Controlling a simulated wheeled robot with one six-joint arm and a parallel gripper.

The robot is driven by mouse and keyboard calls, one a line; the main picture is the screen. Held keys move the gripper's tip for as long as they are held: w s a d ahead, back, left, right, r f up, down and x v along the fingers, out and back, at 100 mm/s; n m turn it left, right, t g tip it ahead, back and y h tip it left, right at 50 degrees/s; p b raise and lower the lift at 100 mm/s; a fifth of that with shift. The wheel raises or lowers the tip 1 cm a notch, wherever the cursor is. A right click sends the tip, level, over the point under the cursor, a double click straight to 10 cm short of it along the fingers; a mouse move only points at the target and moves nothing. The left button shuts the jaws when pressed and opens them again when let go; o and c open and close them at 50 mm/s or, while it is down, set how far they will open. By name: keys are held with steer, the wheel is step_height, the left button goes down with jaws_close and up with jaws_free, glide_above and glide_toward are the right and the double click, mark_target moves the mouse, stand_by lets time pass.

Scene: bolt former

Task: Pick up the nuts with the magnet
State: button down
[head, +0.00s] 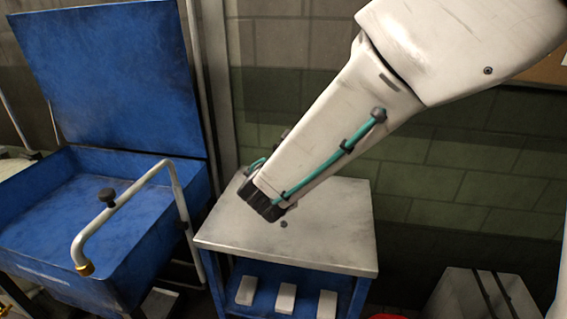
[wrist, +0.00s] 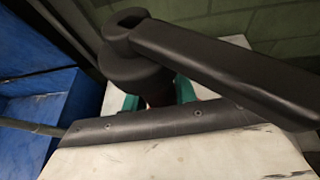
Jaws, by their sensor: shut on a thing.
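My gripper (head: 265,202) is over the pale worn top of a small blue-framed table (head: 335,235) in the head view, its black end pointing down and left. In the wrist view, my gripper (wrist: 160,98) is shut on a dark round body with a long flat lever, which looks like the magnet (wrist: 135,72). Teal parts show on both sides of it. A small dark piece, perhaps a nut (head: 284,224), shows just below my gripper against the table top. I cannot tell whether it touches the magnet. The magnet's lower end is hidden.
An open blue basin (head: 110,240) with a raised lid (head: 110,75) and a bent white pipe (head: 165,175) stands at the left. Several pale blocks (head: 285,298) lie on the table's lower shelf. A pale box (head: 455,300) stands at the lower right. The table top's right side is clear.

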steer(key=shift+f, duration=3.65)
steer(key=shift+r, duration=4)
